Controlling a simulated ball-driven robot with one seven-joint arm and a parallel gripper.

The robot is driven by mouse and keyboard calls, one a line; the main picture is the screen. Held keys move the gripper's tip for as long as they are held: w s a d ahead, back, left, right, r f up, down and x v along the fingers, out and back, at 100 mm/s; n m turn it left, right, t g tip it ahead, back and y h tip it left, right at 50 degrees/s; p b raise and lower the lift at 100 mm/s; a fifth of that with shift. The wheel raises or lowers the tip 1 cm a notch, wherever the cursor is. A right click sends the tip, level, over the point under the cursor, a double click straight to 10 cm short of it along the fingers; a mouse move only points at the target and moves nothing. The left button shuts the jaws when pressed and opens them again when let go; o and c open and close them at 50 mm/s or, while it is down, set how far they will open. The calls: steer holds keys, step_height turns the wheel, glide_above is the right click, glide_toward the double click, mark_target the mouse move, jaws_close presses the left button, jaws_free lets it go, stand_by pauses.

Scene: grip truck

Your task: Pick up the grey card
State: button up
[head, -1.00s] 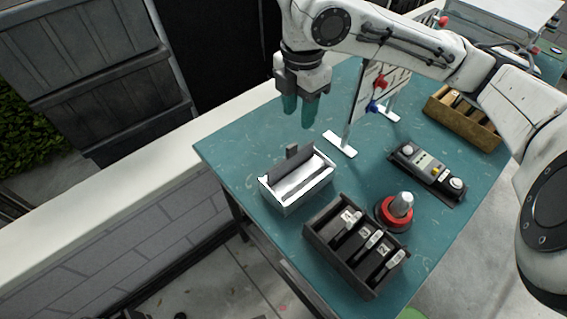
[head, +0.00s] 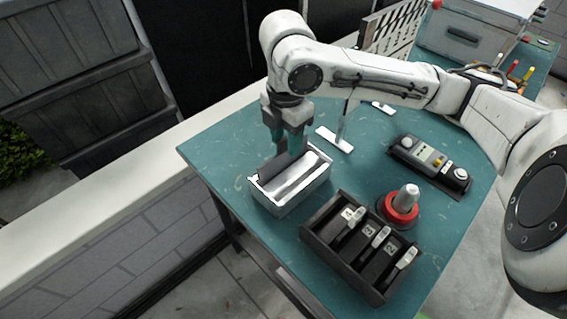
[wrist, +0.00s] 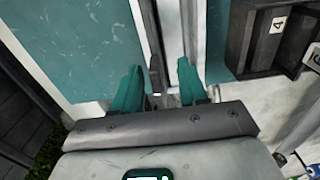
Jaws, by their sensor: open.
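The grey card (head: 272,184) stands upright in an open whitish box (head: 276,209) near the table's left edge. The box also holds pale material beside the card. My gripper (head: 289,150) is open just above the back of the box, its teal fingers pointing down at the card's upper end. In the wrist view the two fingers (wrist: 160,88) stand apart, with a narrow grey piece (wrist: 156,70), seemingly the card's tab, between them. I cannot tell whether either finger touches it. The fingers hide the tab in the head view.
A dark rack (head: 360,245) with several numbered slots stands right of the box. A red-based knob (head: 402,205) and a control box (head: 430,162) sit beyond it. A stand with a white foot (head: 334,139) is behind the box. The teal table (head: 225,150) is clear at left.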

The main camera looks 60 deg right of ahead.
mark_target(283, 150)
steer(key=shift+w+a+f, duration=0.1)
steer(key=shift+w+f, duration=0.05)
steer(key=shift+f, duration=1.25)
steer(key=shift+w+f, duration=0.1)
steer(key=shift+f, duration=1.25)
jaws_close()
